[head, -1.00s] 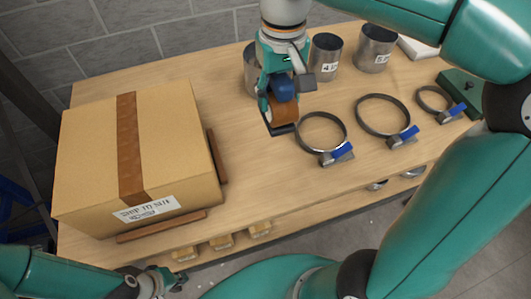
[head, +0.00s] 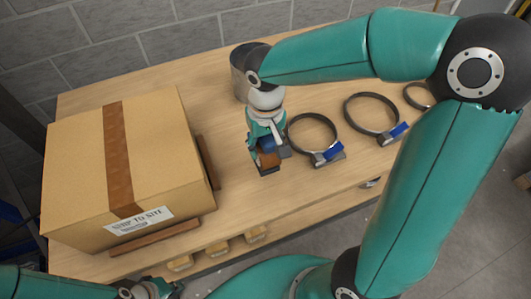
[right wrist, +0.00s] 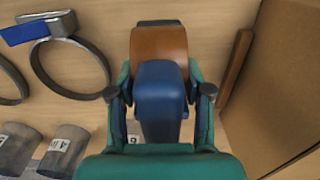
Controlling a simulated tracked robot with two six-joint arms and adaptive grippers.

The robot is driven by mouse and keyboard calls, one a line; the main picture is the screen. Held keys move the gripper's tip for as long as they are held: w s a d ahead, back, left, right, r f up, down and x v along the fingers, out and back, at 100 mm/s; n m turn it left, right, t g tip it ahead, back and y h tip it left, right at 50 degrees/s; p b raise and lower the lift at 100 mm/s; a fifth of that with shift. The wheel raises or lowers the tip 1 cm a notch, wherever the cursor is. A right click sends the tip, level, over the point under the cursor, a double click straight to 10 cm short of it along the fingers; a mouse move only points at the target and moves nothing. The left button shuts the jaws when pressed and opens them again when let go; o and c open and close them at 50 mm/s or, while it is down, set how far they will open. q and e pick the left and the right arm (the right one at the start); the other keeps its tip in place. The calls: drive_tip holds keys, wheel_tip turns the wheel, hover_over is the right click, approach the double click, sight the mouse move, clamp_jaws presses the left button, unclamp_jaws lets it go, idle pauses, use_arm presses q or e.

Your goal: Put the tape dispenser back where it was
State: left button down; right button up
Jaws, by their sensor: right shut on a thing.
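The tape dispenser (head: 268,160), with a blue handle and a brown tape roll, is in my right gripper (head: 266,143). In the right wrist view the dispenser (right wrist: 160,85) sits between the fingers of the right gripper (right wrist: 160,95), with its brown roll pointing away. It is over the bench between the taped cardboard box (head: 150,140) and the nearest ring clamp. I cannot tell whether its base touches the bench top. My left gripper (head: 155,288) is at the bottom left, below the bench's front edge, partly cut off; its fingers are unclear.
Ring clamps with blue parts (head: 312,133) (head: 372,117) lie to the right on the bench (head: 225,100). Metal duct pieces (right wrist: 62,150) stand behind, one partly hidden by my arm. A brown strip (right wrist: 236,70) lies beside the box. Bare wood surrounds the dispenser.

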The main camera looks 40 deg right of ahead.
drive_tip(key=shift+f, duration=2.05)
drive_tip(key=shift+f, duration=0.1)
drive_tip(key=o, duration=1.2)
drive_tip(key=shift+c, duration=0.2)
wheel_tip(320, 180, up, 12)
drive_tip(key=shift+r, duration=0.15)
